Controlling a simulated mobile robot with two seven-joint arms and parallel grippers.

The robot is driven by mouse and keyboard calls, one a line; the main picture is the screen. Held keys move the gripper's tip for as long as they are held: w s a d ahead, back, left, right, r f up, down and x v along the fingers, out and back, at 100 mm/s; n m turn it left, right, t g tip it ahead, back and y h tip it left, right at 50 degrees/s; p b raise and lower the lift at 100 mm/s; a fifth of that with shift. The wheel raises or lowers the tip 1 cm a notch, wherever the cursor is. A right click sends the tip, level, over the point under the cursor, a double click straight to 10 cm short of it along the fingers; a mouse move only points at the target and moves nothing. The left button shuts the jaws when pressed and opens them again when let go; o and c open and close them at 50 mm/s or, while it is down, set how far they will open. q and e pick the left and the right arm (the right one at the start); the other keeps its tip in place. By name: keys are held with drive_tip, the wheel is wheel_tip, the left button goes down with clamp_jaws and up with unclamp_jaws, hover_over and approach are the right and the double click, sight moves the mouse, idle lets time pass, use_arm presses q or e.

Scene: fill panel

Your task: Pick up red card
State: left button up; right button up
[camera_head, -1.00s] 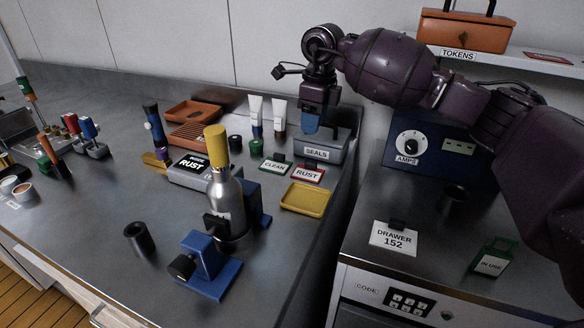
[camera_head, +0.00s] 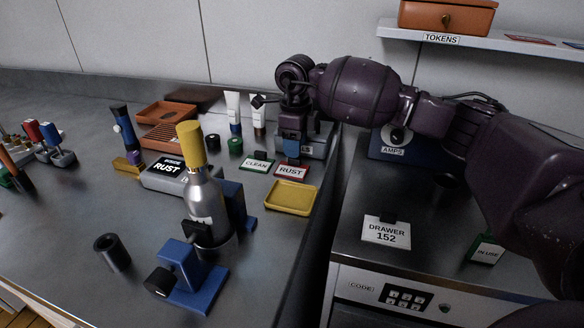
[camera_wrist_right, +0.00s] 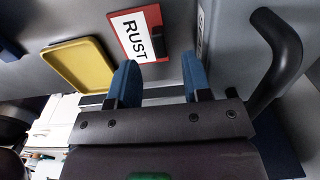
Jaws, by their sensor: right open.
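The red-bordered card marked RUST (camera_head: 291,171) lies on the steel counter, beside the green-bordered CLEAN card (camera_head: 257,162). In the right wrist view the red card (camera_wrist_right: 130,30) shows beyond the fingers, with a dark tab at its edge. My right gripper (camera_head: 292,152) hangs above the far side of the card, its blue fingers pointing down. In the wrist view the fingers (camera_wrist_right: 160,78) are apart with nothing between them. The card looks clear of the fingers; the exact gap cannot be told. My left gripper is not in view.
A yellow tray (camera_head: 291,197) lies just in front of the card. The grey SEALS box (camera_head: 318,146) stands behind the gripper, partly hidden. A bottle with a yellow cap (camera_head: 205,200) and a blue vise (camera_head: 190,278) stand front left. A shelf (camera_head: 480,43) is at upper right.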

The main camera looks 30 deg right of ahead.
sight(292, 167)
wheel_tip(292, 167, down, 4)
drive_tip(key=shift+w+a+r, duration=0.1)
drive_tip(key=shift+w, duration=0.05)
drive_tip(key=shift+c, duration=0.3)
clamp_jaws()
drive_tip(key=shift+r, duration=0.1)
